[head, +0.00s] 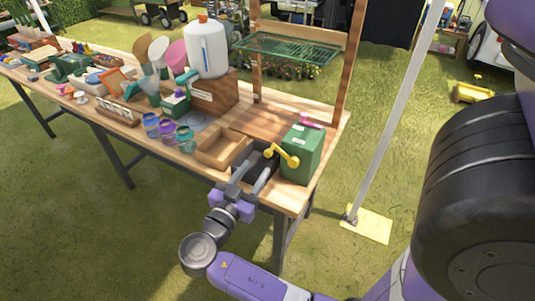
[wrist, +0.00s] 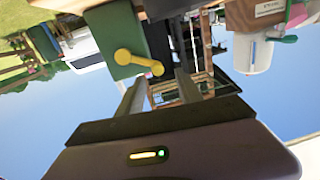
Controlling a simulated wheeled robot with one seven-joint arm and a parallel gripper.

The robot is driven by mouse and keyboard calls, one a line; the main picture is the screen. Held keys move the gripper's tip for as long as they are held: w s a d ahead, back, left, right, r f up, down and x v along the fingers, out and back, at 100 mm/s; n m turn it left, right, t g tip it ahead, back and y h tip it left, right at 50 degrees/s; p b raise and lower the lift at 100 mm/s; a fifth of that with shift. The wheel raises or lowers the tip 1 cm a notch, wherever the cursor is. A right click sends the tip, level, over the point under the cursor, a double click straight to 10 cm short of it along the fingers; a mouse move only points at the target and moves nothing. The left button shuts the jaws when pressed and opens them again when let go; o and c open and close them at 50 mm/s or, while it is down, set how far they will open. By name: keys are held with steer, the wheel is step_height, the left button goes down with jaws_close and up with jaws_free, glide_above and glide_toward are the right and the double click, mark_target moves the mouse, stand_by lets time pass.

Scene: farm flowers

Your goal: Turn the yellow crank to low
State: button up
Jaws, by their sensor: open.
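The yellow crank (head: 282,155) is on the front face of a green box (head: 301,155) at the right end of the wooden workbench. In the wrist view, which is turned over, the yellow crank (wrist: 138,61) shows its hub and a round knob on the green box (wrist: 124,32). My gripper (head: 262,170) is open and empty, close in front of the crank and a little to its left.
A wooden tray (head: 224,148) sits left of the gripper on the workbench (head: 289,196). Several colored jars (head: 168,131) and a white dispenser (head: 207,50) stand farther left. A grey pole (head: 398,110) rises to the right.

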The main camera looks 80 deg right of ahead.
mark_target(266, 155)
steer(key=d, duration=0.2)
steer(key=s+d+p, duration=0.1)
steer(key=d, duration=0.2)
steer(key=d+p, duration=0.1)
steer(key=d, duration=0.1)
steer(key=shift+s+d+r, duration=0.1)
steer(key=shift+s+d, duration=0.2)
steer(key=shift+s, duration=0.1)
steer(key=shift+c, duration=0.3)
jaws_close()
steer(key=shift+w, duration=0.1)
stand_by(0.8)
